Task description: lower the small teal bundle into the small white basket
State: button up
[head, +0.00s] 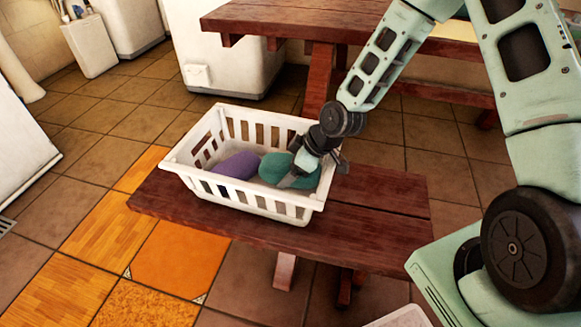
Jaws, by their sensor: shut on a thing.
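The small white basket (289,211) stands on a dark red wooden bench (378,195). The small teal bundle (272,168) is inside the basket, towards its right end. My gripper (300,178) reaches down into the basket from the upper right and is shut on the teal bundle. A purple bundle (236,165) lies in the basket to the left of the teal one. The fingers hide part of the teal bundle. I cannot tell whether the teal bundle rests on the basket floor.
A taller red wooden table (280,22) stands behind the bench. A white appliance (232,67) is behind the basket, and a white bin (90,46) stands at the upper left. The bench is bare to the right of the basket. Tiled floor (95,160) is open at the left.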

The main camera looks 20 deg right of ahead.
jog(key=o, duration=1.1)
jog(key=shift+c, duration=0.2)
jog(key=p+v, duration=0.6)
jog(key=v, duration=1.1)
jog(key=shift+s+r+p, duration=0.15)
jog(key=shift+r+p, duration=0.05)
jog(key=shift+p, duration=0.2)
jog(key=s+a+r+m+g+h, duration=0.2)
jog(key=s+a+r, duration=0.45)
jog(key=s, duration=0.45)
jog(key=s+a+r+m+g+h, duration=0.1)
jog(key=s+a+r+g+h, duration=0.15)
jog(key=s+a+r, duration=0.6)
notch_tip(320, 180, up, 19)
jog(key=s+d+p, duration=0.1)
jog(key=s+p, duration=0.1)
jog(key=p, duration=1.9)
jog(key=shift+d+t, duration=0.35)
